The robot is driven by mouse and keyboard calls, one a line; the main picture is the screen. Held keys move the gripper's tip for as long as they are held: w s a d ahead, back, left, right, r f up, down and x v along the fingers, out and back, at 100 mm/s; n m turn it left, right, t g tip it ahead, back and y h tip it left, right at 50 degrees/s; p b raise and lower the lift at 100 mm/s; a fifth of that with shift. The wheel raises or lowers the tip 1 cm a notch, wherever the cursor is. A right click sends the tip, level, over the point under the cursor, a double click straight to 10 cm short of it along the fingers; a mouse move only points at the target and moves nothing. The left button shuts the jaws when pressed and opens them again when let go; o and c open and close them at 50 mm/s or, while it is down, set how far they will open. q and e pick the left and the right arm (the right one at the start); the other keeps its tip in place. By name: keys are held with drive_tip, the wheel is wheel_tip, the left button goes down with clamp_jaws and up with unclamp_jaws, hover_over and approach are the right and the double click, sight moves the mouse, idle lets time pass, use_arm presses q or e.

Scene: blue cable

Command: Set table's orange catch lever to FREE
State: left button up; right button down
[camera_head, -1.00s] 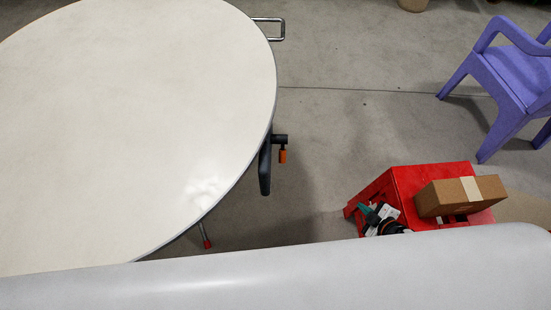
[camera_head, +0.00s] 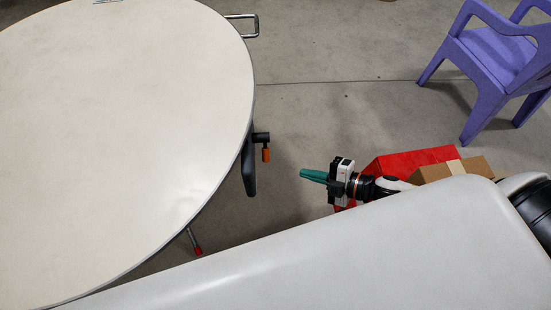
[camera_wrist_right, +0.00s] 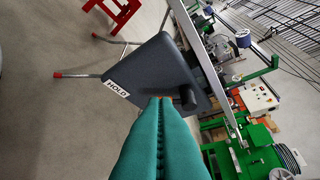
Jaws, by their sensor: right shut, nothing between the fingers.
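The white oval table (camera_head: 120,130) fills the left of the head view. Its orange catch lever (camera_head: 266,155) hangs from a dark pivot by a dark panel (camera_head: 249,172) at the table's right edge. My right gripper (camera_head: 302,174), with teal fingers, points left towards the lever, a short gap to its right and slightly lower. In the right wrist view the teal fingers (camera_wrist_right: 160,101) are pressed together and empty, pointing at the dark panel (camera_wrist_right: 150,65). The panel bears a white HOLD label (camera_wrist_right: 117,88). The lever is mostly hidden behind the fingertips there. My left gripper is out of view.
A red step stool (camera_head: 415,158) with a cardboard box (camera_head: 455,168) stands behind my right arm. A purple chair (camera_head: 495,60) is at top right. A metal loop (camera_head: 245,25) juts from the table's far edge. Bare floor lies between table and chair.

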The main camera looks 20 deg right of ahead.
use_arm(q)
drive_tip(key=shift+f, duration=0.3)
use_arm(e)
drive_tip(key=w+d+f+x, duration=0.1)
drive_tip(key=d+x, duration=0.1)
drive_tip(key=x, duration=1)
drive_tip(key=shift+w, duration=0.3)
use_arm(q)
drive_tip(key=shift+b, duration=0.3)
use_arm(e)
drive_tip(key=shift+a+f, duration=0.1)
drive_tip(key=shift+f, duration=0.05)
